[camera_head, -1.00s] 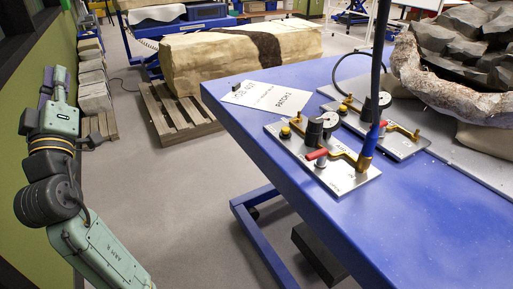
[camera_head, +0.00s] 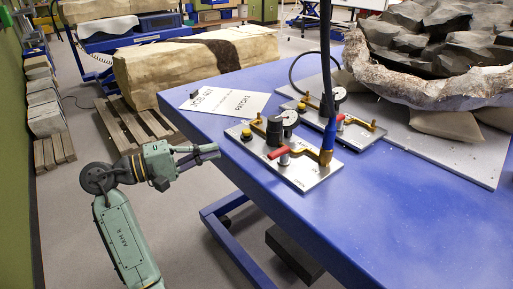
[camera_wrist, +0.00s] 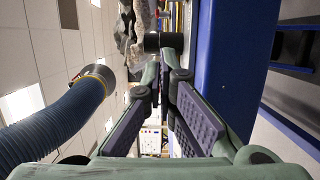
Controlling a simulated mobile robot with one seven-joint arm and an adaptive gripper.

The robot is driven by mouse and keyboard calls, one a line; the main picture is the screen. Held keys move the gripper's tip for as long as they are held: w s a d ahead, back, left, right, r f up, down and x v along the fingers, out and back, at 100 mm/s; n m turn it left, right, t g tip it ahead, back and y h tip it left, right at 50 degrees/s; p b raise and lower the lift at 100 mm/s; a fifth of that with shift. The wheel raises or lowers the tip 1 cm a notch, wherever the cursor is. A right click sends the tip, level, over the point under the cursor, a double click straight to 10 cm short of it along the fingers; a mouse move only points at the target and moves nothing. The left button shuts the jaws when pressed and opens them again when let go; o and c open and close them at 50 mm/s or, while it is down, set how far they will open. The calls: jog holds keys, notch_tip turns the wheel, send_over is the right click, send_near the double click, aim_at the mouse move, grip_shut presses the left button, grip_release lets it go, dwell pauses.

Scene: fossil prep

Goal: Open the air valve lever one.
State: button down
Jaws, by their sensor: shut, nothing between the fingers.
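Two metal valve panels lie on the blue table. The front panel (camera_head: 308,174) has a red lever (camera_head: 278,153) on a brass pipe, a black regulator knob (camera_head: 273,131), a gauge (camera_head: 290,118) and a yellow cap (camera_head: 246,134). The rear panel (camera_head: 361,137) has a second red lever (camera_head: 341,118), partly hidden by the blue hose (camera_head: 328,130). I cannot read which lever is number one. My gripper (camera_head: 215,152) is shut and empty, left of the front panel near the table's left edge, apart from both levers. Its fingers (camera_wrist: 163,68) meet in the wrist view.
A rocky fossil block in a plaster jacket (camera_head: 395,88) fills the table's back right. The hose rises from the front panel. The table front is clear. A large block on a pallet (camera_head: 135,126) stands beyond.

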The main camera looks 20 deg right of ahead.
jog(key=d+p, duration=0.1)
jog(key=d, duration=0.2)
jog(key=d+p, duration=0.1)
jog(key=d, duration=0.2)
jog(key=w+d, duration=0.1)
jog(key=d, duration=0.2)
jog(key=shift+d+r+p, duration=0.15)
jog(key=shift+d+p, duration=0.05)
jog(key=shift+p, duration=0.2)
jog(key=s, duration=0.1)
jog(key=s+d, duration=0.1)
jog(key=p, duration=0.1)
jog(key=shift+s+d, duration=0.25)
jog(key=shift+s, duration=0.15)
jog(key=shift+s+d, duration=0.2)
jog(key=shift+s, duration=0.25)
jog(key=shift+t, duration=0.4)
